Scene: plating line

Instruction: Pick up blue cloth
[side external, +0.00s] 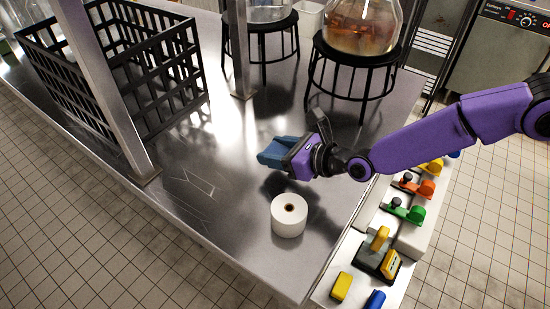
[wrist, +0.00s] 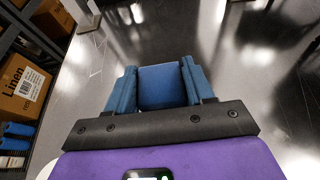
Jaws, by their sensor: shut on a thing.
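The blue cloth (wrist: 161,88) shows in the wrist view as a bright blue block between the two darker blue fingers of my gripper (wrist: 160,82). My gripper is shut on it. In the side view my gripper (side external: 274,153) is over the steel table, and its blue fingers and the cloth are hard to tell apart. A dark shadow lies on the table below and to the right of the gripper, so it seems held above the surface. The exact height is hard to tell.
A white paper roll (side external: 289,224) stands just below my gripper in the side view. A black crate (side external: 160,83) and a metal post (side external: 108,95) are at left. Black stands (side external: 350,62) with glass vessels are behind. Coloured items (side external: 405,213) line the right edge.

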